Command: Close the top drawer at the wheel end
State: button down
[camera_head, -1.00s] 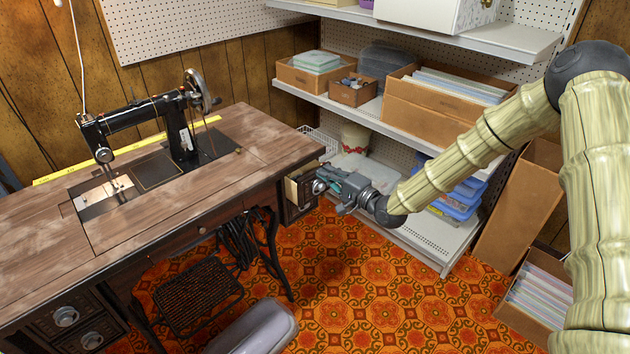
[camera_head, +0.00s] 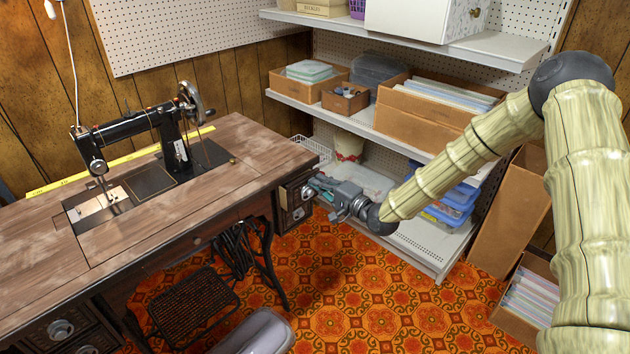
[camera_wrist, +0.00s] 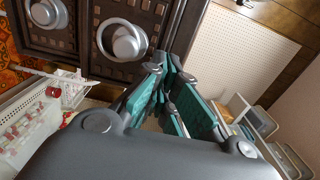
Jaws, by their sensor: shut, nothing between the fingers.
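The sewing table (camera_head: 150,215) carries a black treadle machine (camera_head: 150,135) with its handwheel (camera_head: 192,103) at the right end. Under that end is a dark drawer stack; the top drawer (camera_head: 291,196) shows its front and a little of its side, so it looks slightly out. In the wrist view the top drawer front (camera_wrist: 145,20) has a round metal knob (camera_wrist: 122,40), with a second drawer (camera_wrist: 45,22) beside it. My gripper (camera_head: 313,186) is shut and empty, its teal fingers (camera_wrist: 168,85) at the drawer front beside the knob. Exact contact is hard to tell.
A shelf unit (camera_head: 440,245) with cardboard boxes and blue bins stands right of the table. A wire basket (camera_head: 312,150) sits behind the drawer stack. A grey seat (camera_head: 258,333) is in front. Patterned floor (camera_head: 350,290) is open between.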

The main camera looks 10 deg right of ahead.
jog(key=b+v, duration=0.7)
jog(key=v, duration=0.4)
jog(key=shift+d+f, duration=0.25)
jog(key=shift+f, duration=0.05)
jog(key=b, duration=0.5)
jog(key=shift+s+a+r, duration=0.1)
jog(key=shift+s+a, duration=0.05)
jog(key=b, duration=0.3)
jog(key=shift+s+a, duration=0.15)
jog(key=s+b, duration=0.1)
jog(key=b, duration=0.3)
jog(key=s+b, duration=0.1)
jog(key=b, duration=0.3)
jog(key=shift+a+r, duration=0.1)
jog(key=shift+a, duration=0.15)
